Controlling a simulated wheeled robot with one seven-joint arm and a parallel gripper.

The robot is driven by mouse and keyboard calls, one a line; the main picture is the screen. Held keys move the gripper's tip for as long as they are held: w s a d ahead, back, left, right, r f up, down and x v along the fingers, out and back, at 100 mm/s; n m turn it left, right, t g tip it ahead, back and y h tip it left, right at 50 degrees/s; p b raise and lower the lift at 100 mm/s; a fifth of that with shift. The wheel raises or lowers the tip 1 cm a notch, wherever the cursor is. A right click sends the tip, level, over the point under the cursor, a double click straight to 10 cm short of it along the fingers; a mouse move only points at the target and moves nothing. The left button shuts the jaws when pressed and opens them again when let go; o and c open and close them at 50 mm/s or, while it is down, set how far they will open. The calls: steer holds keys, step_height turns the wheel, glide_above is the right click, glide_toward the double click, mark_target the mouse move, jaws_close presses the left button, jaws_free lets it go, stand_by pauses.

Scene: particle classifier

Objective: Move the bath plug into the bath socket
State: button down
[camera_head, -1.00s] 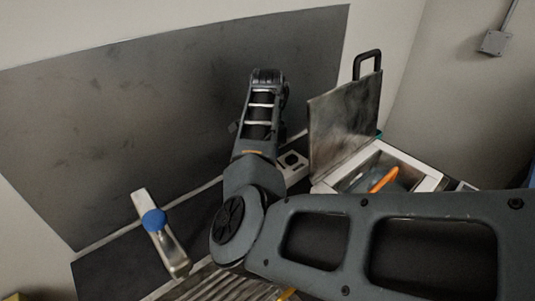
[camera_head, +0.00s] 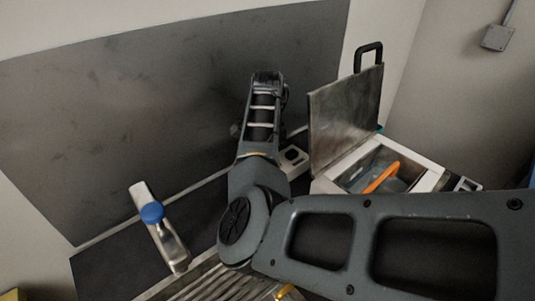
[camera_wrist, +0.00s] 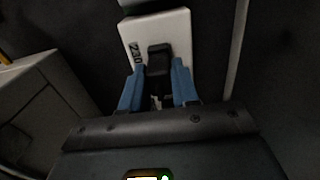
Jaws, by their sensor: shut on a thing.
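In the wrist view, my gripper (camera_wrist: 158,72) has blue fingers closed on the black bath plug (camera_wrist: 158,57). The plug is at the near end of a white socket block (camera_wrist: 176,28) with "230" printed on it. I cannot tell whether the plug is inserted or only in front of it. In the head view, a white socket block (camera_head: 293,158) with a dark opening shows just right of my arm, at the back of the bench. My gripper and the plug are hidden behind my arm there.
An open metal box (camera_head: 420,178) with a raised lid (camera_head: 345,118) and an orange-handled thing (camera_head: 381,177) inside stands right of my arm. A metal fixture with a blue knob (camera_head: 151,212) stands left. A dark wall panel (camera_head: 130,110) lies behind.

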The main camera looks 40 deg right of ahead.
steer(key=shift+f, duration=0.2)
steer(key=c, duration=0.8)
jaws_free()
steer(key=shift+r+b, duration=0.6)
steer(key=shift+r, duration=3.3)
